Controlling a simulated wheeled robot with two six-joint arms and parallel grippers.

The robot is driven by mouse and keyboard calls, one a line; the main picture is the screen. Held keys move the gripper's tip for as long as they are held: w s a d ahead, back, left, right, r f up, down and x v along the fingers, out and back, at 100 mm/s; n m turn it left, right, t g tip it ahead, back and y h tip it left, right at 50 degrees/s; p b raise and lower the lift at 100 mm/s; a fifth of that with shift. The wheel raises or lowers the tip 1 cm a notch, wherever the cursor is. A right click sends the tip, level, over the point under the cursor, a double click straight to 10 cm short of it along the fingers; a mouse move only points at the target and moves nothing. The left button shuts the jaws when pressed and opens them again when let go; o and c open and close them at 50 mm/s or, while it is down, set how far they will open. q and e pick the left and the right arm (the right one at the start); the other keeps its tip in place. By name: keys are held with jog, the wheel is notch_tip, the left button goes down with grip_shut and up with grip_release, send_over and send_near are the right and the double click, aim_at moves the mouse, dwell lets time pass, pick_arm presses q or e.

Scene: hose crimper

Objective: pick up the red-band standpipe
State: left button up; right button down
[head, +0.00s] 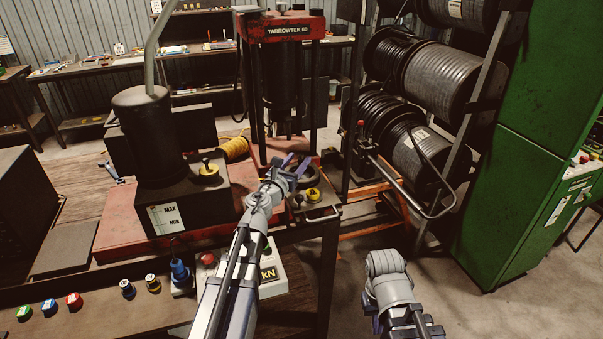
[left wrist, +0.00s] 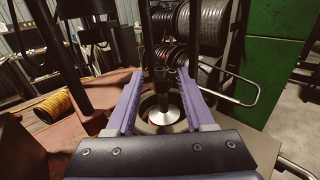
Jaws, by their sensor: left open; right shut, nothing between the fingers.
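My left gripper (head: 296,165) is at the red press's base in the head view, with its purple fingers apart. In the left wrist view, a shiny metal piece (left wrist: 163,112) with a wide round foot and narrow dark upper part stands upright between the open fingers. It seems apart from both.
The red press (head: 289,28) rises just behind my left gripper. A dark reservoir (head: 143,130) and yellow hose coil (head: 234,148) are to its left. Several small coloured pieces (head: 74,300) line the bench front. Hose reels (head: 440,75) and a green cabinet (head: 545,130) stand right.

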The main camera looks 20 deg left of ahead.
aim_at(301, 157)
pick_arm(q)
jog(key=w, duration=0.3)
jog(key=shift+w+d, duration=0.2)
jog(key=shift+d, duration=0.05)
jog(key=shift+s, duration=0.1)
grip_shut()
dwell(1.0)
